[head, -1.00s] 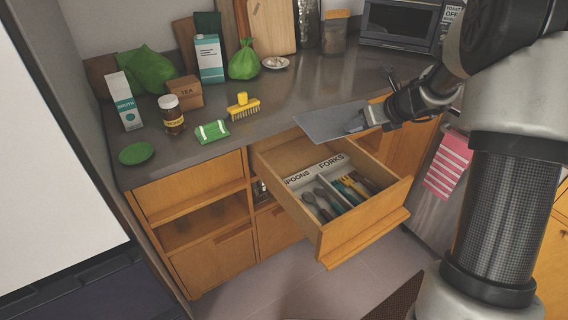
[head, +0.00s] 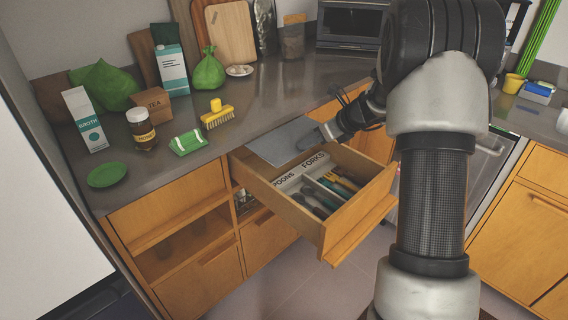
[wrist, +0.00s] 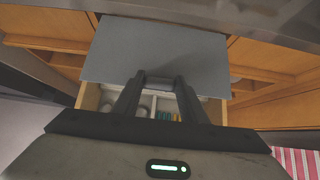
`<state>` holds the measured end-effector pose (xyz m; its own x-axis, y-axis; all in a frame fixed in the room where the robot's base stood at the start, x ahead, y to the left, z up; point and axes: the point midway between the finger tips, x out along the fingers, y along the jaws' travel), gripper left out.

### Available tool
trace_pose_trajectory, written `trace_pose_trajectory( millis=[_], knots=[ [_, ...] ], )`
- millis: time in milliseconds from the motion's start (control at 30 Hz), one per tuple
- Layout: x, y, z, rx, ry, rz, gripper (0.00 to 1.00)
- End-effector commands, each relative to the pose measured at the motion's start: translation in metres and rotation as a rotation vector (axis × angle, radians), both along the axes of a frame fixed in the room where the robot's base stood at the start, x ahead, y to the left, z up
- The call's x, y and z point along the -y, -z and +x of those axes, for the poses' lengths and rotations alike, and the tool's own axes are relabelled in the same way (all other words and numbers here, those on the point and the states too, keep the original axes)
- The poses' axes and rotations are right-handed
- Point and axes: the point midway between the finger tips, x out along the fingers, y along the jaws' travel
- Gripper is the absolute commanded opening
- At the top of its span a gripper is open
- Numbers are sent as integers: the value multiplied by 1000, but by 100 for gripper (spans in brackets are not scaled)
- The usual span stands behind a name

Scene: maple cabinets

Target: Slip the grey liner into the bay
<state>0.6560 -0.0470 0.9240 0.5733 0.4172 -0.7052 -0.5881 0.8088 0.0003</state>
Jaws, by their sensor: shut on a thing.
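The grey liner (head: 283,141) is a thin flat sheet. My gripper (head: 326,131) is shut on its near right edge and holds it over the back part of the open wooden drawer (head: 325,238). In the wrist view the liner (wrist: 155,48) spreads ahead of my gripper (wrist: 160,82) and covers the back of the drawer. A cutlery tray labelled SPOONS and FORKS (head: 313,160) fills the front part of the drawer. The bay behind the tray is mostly hidden under the liner. I cannot tell whether the liner touches the drawer walls.
The countertop edge (head: 200,160) runs just behind and above the drawer. A yellow brush (head: 217,117), a green-and-white packet (head: 188,143) and a green lid (head: 107,175) lie on the counter. An open shelf (head: 190,240) is left of the drawer.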

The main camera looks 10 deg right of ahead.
Motion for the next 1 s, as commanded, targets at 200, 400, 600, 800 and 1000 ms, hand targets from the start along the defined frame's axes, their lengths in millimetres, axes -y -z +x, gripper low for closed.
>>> trace_pose_trajectory(
  millis=[200, 400, 600, 800, 1000],
  knots=[
    [0, 65, 0, -4, 1, 2, 12],
    [0, 108, 0, -2, 1, 0, 12],
    [-21, 104, 27, 1, -4, -2, 12],
    [-30, 103, 41, 1, -2, -2, 12],
    [-50, 104, 67, 0, -4, -2, 12]
  ],
)
